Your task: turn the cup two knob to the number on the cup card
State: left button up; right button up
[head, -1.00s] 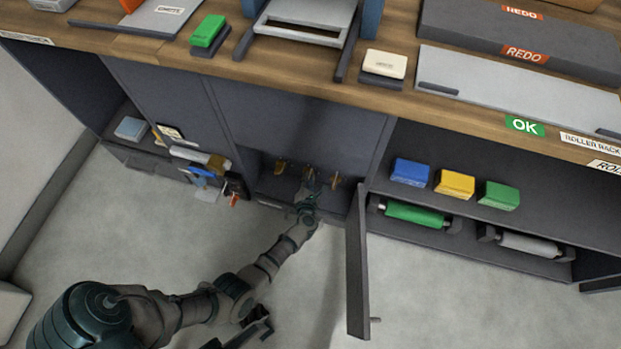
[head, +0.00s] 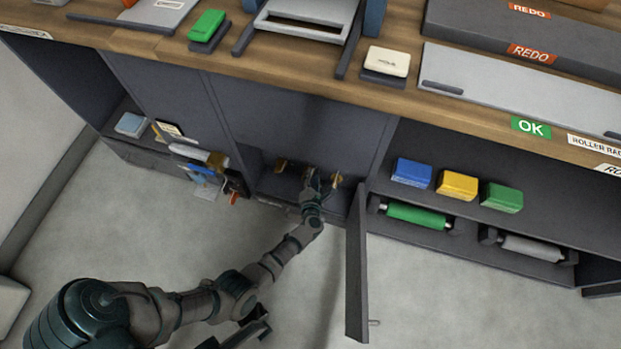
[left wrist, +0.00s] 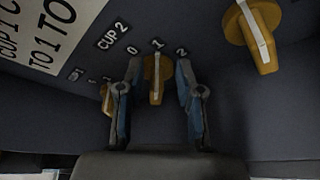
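In the left wrist view, the cup two knob (left wrist: 156,82) is yellow with a white pointer line, under a "CUP 2" label (left wrist: 112,35). Its pointer stands at the 1, between the 0 and the 2. My left gripper (left wrist: 158,66) has one finger on each side of this knob, with a gap showing on both sides. In the head view, my left gripper (head: 311,180) reaches into the open cabinet bay and hides the middle knob. A white card (left wrist: 45,28) with partly cut-off text is at the upper left; I cannot read it fully. My right gripper is not in view.
Another yellow knob (left wrist: 254,36) is at the right, and one (left wrist: 107,99) sits partly behind the left finger. An open cabinet door (head: 357,265) stands right of my arm. Blue (head: 411,172), yellow and green boxes sit on the right shelf.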

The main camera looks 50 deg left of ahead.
pick_arm(q)
jog(key=shift+s+a+f, duration=0.1)
jog(key=shift+s+f, duration=0.05)
jog(key=shift+s, duration=0.05)
jog(key=shift+s, duration=0.15)
jog(key=shift+s+d, duration=0.2)
jog(key=shift+d, duration=0.25)
jog(key=v, duration=1.1)
jog(key=shift+w, duration=0.1)
